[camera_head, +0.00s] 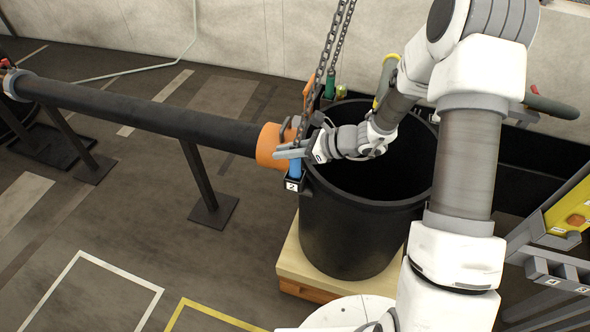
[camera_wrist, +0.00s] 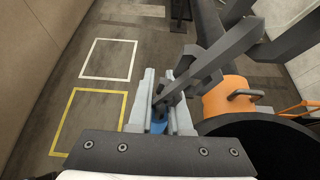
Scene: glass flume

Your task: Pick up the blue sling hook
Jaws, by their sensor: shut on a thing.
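The blue sling hook (camera_head: 296,169) shows as a small blue piece at the left of the black tub's rim, just above a dark block marked 2 (camera_head: 292,185). My gripper (camera_head: 285,153) is shut on it from above. In the wrist view the blue sling hook (camera_wrist: 158,127) is low between the two pale fingers of my gripper (camera_wrist: 163,95). Most of its shape is hidden by the fingers and by a grey bar (camera_wrist: 222,58) that crosses over them. I cannot tell whether it still touches the marked block.
The black tub (camera_head: 350,235) stands on a pale wooden base. A black pipe with an orange end (camera_head: 269,147) lies left of my gripper. A chain (camera_head: 328,50) hangs close behind it. A yellow rack (camera_head: 570,208) stands at right. The floor at front left is clear.

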